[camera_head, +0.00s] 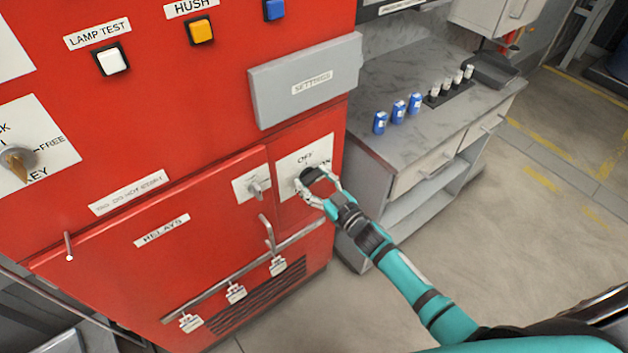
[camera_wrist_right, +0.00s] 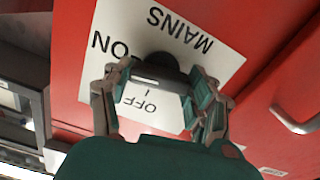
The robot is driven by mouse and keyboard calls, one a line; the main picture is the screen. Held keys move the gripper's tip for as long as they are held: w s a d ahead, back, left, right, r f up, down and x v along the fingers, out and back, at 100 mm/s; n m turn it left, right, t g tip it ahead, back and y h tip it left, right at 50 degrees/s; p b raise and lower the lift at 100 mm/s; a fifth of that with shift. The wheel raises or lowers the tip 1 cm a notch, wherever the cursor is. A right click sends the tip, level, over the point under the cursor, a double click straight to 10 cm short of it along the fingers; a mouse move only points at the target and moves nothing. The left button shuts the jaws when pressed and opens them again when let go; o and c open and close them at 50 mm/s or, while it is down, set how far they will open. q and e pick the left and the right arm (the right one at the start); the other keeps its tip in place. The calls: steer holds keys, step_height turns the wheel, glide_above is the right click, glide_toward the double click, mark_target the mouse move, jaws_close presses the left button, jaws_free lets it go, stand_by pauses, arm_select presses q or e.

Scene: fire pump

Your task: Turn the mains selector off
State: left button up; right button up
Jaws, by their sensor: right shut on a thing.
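The mains selector is a dark round knob (camera_head: 307,176) on a white plate (camera_head: 291,163) at the lower right of the red cabinet. In the right wrist view the knob (camera_wrist_right: 158,66) sits between my fingers, on the plate lettered MAINS, ON and OFF (camera_wrist_right: 206,62). A pale mark shows on the knob on its OFF side; I cannot tell its exact setting. My right gripper (camera_head: 318,187) is shut on the knob, one finger on each side (camera_wrist_right: 155,90). The fingers hide part of the plate. My left gripper is in neither view.
The red cabinet (camera_head: 180,90) carries a grey box (camera_head: 290,92) above the knob, a small switch (camera_head: 256,188) to its left and a door handle (camera_head: 267,234) below left. A grey workbench (camera_head: 395,160) with blue cans (camera_head: 398,111) stands right. Open floor (camera_head: 480,260) lies to the right.

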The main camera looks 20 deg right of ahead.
steer(key=n, duration=0.4)
steer(key=shift+n+b, duration=0.3)
steer(key=shift+b, duration=0.1)
steer(key=n+b, duration=0.1)
steer(key=n, duration=0.2)
steer(key=shift+f+n, duration=0.1)
steer(key=shift+n, duration=0.3)
steer(key=n+b, duration=0.1)
steer(key=n, duration=0.3)
steer(key=shift+s+n+b, duration=0.1)
steer(key=shift+n+b, duration=0.5)
steer(key=shift+n, duration=1)
steer(key=shift+a+f, duration=0.1)
steer(key=o, duration=1.2)
steer(key=shift+s, duration=0.1)
